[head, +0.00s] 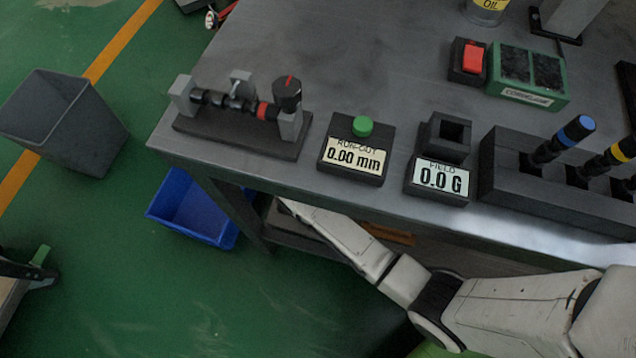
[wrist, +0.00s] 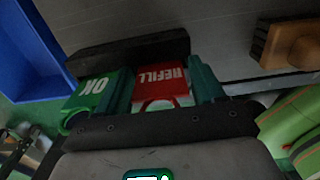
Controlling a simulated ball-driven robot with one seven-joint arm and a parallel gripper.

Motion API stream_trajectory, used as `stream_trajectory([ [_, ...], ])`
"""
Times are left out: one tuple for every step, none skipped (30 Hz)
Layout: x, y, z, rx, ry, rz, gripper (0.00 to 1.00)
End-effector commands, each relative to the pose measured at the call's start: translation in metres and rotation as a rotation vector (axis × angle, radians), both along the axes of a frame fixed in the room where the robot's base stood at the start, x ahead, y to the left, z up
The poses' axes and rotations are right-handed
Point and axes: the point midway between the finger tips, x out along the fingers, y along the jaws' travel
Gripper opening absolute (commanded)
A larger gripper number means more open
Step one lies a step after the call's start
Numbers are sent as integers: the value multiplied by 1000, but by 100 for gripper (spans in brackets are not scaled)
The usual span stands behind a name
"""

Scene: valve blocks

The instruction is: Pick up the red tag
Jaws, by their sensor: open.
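In the wrist view the red tag (wrist: 162,84), with white upside-down "REFILL" lettering, is in front of my gripper (wrist: 166,78). My gripper is open, with one teal finger on each side of the red tag. I cannot tell whether either finger touches it. A green tag marked "OK" (wrist: 92,92) is beside it on the left, close to the left finger. In the head view my arm reaches down to the lower shelf under the bench, and the gripper and both tags are hidden there.
A dark bar (wrist: 130,46) runs behind the tags. A brown wooden piece (wrist: 290,44) lies to the right. The blue bin (head: 190,208) stands below the bench (head: 330,75), left of my arm. A grey bin (head: 65,120) stands on the floor at left.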

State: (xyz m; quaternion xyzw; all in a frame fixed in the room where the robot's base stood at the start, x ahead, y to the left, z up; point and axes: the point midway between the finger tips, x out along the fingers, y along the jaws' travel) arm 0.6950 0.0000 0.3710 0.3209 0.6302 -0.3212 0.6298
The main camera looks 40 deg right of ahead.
Motion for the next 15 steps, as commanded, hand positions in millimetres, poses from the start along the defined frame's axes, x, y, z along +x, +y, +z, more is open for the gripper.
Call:
stream_trajectory([
  [0, 0, 1, 1, -1, 0, 68],
  [0, 0, 1, 1, -1, 0, 68],
  [0, 0, 1, 1, -1, 0, 68],
  [0, 0, 1, 1, -1, 0, 67],
  [0, 0, 1, 1, -1, 0, 64],
  [0, 0, 1, 1, -1, 0, 60],
  [0, 0, 1, 1, -1, 0, 58],
  [0, 0, 1, 1, -1, 0, 55],
  [0, 0, 1, 1, -1, 0, 51],
  [0, 0, 1, 1, -1, 0, 48],
  [0, 0, 1, 1, -1, 0, 45],
  [0, 0, 1, 1, -1, 0, 41],
  [0, 0, 1, 1, -1, 0, 38],
  [0, 0, 1, 1, -1, 0, 36],
  [0, 0, 1, 1, -1, 0, 32],
])
